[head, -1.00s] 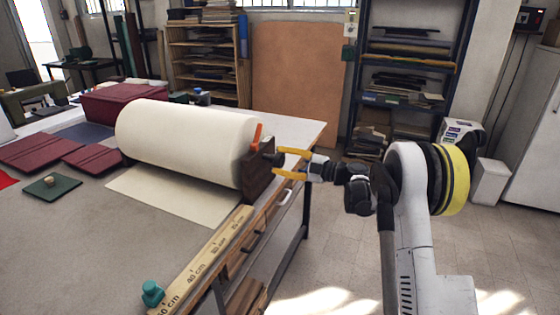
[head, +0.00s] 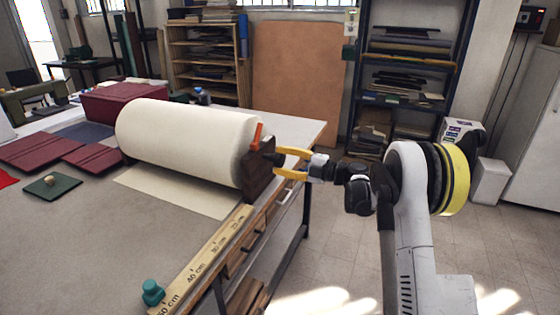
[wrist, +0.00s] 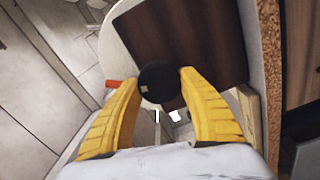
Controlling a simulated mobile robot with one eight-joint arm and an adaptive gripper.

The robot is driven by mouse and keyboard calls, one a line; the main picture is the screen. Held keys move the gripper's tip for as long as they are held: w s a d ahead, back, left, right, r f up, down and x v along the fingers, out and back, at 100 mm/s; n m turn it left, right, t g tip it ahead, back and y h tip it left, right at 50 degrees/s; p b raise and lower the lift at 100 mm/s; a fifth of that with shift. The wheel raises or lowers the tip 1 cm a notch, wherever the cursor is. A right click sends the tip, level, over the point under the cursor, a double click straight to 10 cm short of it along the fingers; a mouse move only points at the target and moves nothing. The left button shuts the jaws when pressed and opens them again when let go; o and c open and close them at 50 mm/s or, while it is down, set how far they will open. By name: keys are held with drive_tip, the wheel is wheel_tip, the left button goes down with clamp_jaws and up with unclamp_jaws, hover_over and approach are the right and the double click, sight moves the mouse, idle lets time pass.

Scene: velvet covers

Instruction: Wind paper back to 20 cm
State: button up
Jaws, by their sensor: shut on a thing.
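The cream paper roll (head: 185,140) lies in a holder with a dark wooden end block (head: 257,170). A flat strip of paper (head: 170,190) comes out from under it onto the table. A wooden ruler (head: 205,260) runs along the table edge. The paper's free edge lies toward the roll from the 40 cm mark; its exact reading is too small to tell. My gripper (head: 279,163) is at the block's outer side. In the wrist view, its yellow fingers (wrist: 160,84) are shut on a round black knob (wrist: 158,82) in front of the brown block.
An orange lever (head: 256,136) stands up beside the roll's end. A teal clamp-like piece (head: 152,292) sits at the ruler's near end. Dark red covers (head: 45,152) and a green pad with a knob (head: 51,187) lie to the left. The table front (head: 110,255) is clear.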

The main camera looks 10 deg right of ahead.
drive_tip(key=o, duration=1.4)
drive_tip(key=shift+a, duration=0.2)
drive_tip(key=shift+d, duration=0.1)
drive_tip(key=v, duration=1.2)
